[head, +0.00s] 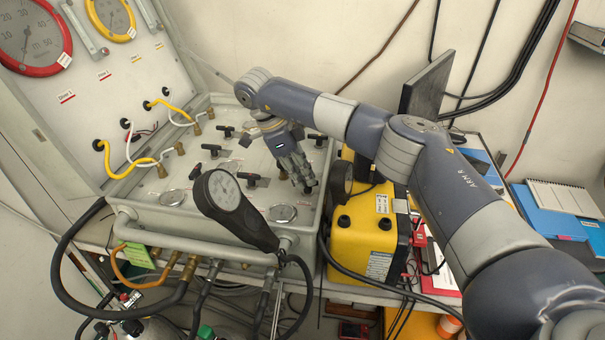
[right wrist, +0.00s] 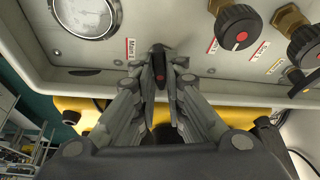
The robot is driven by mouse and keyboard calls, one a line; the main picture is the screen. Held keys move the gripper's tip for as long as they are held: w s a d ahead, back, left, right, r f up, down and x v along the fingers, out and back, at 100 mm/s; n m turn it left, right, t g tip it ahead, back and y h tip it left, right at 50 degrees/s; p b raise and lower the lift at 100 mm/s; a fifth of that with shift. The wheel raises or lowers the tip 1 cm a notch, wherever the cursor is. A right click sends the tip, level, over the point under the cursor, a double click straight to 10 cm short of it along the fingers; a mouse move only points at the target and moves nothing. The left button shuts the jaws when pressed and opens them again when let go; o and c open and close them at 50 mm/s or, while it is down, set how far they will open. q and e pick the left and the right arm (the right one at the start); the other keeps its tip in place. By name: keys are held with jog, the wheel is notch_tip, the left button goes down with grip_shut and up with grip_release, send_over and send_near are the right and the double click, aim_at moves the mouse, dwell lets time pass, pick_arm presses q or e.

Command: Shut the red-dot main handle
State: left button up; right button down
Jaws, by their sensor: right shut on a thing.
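The main handle (right wrist: 159,62) is a slim black lever with a red mark. In the right wrist view it stands beside a red-edged label reading "Main 1" (right wrist: 130,49). My right gripper (right wrist: 160,75) is shut on this handle, with one finger on each side of it. In the head view my right gripper (head: 306,184) points down at the right part of the grey valve panel (head: 230,208), and its fingers mostly hide the handle. My left gripper is not in view.
A round gauge (right wrist: 86,16) and black knobs (right wrist: 238,27) lie close to the handle. A black hand gauge (head: 225,190) sticks up at the panel's front. A yellow case (head: 362,235) stands right of the panel. Hoses (head: 68,262) hang at the front.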

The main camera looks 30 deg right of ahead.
jog(key=shift+w+r+m+g, duration=0.15)
jog(key=shift+m+g, duration=0.25)
jog(key=shift+m, duration=0.7)
jog(key=shift+d, duration=0.1)
jog(key=shift+y, duration=0.3)
jog(key=c, duration=1.9)
grip_release()
jog(key=shift+c, duration=0.2)
jog(key=v, duration=1.1)
jog(key=shift+w+a+r, duration=0.2)
jog(key=shift+a+r, duration=0.05)
jog(key=shift+r, duration=0.1)
